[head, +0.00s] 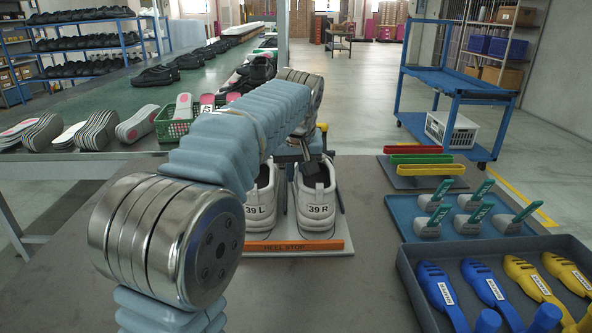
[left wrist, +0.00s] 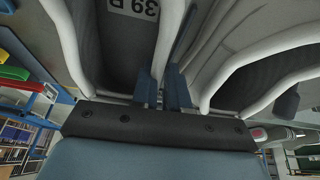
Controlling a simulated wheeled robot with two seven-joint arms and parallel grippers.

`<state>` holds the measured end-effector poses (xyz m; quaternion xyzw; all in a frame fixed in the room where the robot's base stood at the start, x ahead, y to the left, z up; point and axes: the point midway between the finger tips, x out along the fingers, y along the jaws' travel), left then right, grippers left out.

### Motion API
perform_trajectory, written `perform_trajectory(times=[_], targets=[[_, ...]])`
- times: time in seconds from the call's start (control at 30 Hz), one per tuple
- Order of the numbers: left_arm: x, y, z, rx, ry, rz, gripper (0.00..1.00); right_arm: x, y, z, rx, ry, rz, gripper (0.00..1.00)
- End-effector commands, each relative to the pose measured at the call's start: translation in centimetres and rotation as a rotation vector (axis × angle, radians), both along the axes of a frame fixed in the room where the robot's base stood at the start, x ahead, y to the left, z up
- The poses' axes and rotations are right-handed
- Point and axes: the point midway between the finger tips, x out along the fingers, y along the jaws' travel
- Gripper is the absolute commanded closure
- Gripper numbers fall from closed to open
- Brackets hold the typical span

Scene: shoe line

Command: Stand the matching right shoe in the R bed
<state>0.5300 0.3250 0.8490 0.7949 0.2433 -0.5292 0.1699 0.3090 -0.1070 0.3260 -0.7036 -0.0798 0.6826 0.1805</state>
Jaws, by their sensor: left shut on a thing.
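A white shoe marked 39 R (head: 319,211) stands upright on the right side of the shoe stand, its heel near the orange HEEL STOP bar (head: 290,247). A matching shoe marked 39 L (head: 259,213) stands beside it on the left. My left gripper (head: 306,157) reaches down from above at the 39 R shoe. In the left wrist view its fingers (left wrist: 165,88) are shut on the white collar rim of the 39 R shoe (left wrist: 103,50). The bed surface under the shoes is mostly hidden. My right gripper is not in view.
A green basket (head: 168,129) and insoles (head: 100,128) lie at left.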

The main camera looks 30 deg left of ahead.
Motion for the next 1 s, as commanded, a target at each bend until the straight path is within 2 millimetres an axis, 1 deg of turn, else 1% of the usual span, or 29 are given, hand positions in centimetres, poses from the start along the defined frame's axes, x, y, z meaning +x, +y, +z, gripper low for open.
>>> perform_trajectory(times=[0.2,0.23,0.4,0.83,0.93,1.0], targets=[[0.0,0.0,0.1,0.0,-0.001,0.0,1.0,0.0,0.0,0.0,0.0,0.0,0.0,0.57],[0.0,0.0,0.1,0.0,-0.001,0.0,0.82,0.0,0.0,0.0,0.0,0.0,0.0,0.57],[0.0,0.0,0.1,0.001,-0.001,0.0,0.57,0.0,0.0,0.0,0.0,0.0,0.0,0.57],[0.0,0.0,0.0,0.001,0.001,0.0,0.57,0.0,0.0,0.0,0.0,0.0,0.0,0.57],[0.0,0.0,0.5,0.0,0.0,0.0,0.57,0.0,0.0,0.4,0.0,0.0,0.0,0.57],[0.0,0.0,1.2,0.0,0.0,0.0,0.57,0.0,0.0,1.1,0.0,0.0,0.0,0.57]])
